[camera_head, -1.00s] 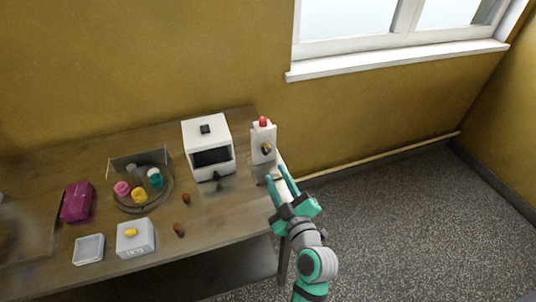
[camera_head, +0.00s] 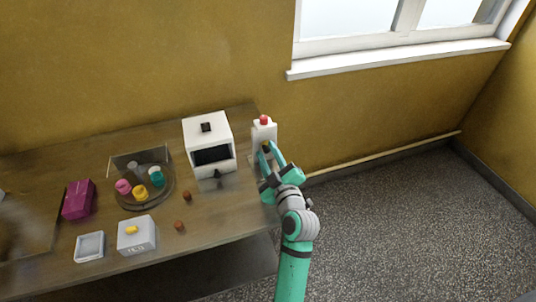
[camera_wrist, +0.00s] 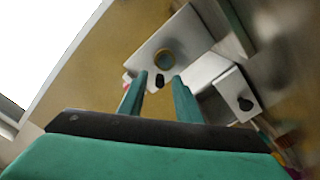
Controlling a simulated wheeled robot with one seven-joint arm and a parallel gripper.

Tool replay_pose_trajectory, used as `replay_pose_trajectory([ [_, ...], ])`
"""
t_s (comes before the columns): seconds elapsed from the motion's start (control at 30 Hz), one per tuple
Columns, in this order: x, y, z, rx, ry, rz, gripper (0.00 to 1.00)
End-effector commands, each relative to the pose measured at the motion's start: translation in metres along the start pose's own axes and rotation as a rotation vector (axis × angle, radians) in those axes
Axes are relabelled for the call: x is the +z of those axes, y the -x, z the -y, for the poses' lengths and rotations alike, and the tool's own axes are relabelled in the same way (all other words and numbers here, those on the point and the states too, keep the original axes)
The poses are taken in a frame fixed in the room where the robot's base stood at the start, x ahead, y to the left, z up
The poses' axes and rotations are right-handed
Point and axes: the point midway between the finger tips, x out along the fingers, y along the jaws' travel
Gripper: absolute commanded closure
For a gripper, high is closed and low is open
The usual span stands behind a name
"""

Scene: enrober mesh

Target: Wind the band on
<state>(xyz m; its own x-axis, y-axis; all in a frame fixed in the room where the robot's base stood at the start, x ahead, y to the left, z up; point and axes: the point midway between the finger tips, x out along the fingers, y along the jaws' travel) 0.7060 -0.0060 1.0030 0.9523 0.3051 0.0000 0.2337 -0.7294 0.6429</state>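A white upright unit (camera_head: 263,130) stands at the table's right end, with a red knob (camera_head: 264,119) on top. A dark and brass round knob (camera_wrist: 165,60) with a small black peg (camera_wrist: 159,80) shows on its face in the wrist view. My gripper (camera_head: 268,146) is open in front of this face. In the wrist view its fingertips (camera_wrist: 157,86) lie apart on either side of the black peg; I cannot tell whether they touch it. No band can be made out.
A white box-shaped machine (camera_head: 207,142) with a dark opening stands left of the unit. Further left are a round tray (camera_head: 128,203) with several coloured pieces, a magenta block (camera_head: 79,200), a grey box (camera_head: 137,236) and a small dish (camera_head: 90,247). Brown pieces (camera_head: 187,196) lie in front.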

Motion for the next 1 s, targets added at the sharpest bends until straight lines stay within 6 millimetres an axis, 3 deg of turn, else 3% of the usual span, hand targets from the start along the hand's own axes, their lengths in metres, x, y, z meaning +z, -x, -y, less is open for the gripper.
replay_pose_trajectory([
  [0.03,0.000,0.000,0.000,0.000,0.000,0.000,0.79],
  [0.13,0.000,0.000,0.000,0.000,0.000,0.000,1.00],
  [0.57,0.000,0.001,-0.002,0.000,-0.055,0.000,1.00],
  [1.0,0.004,0.001,-0.011,0.001,-0.393,0.002,1.00],
])
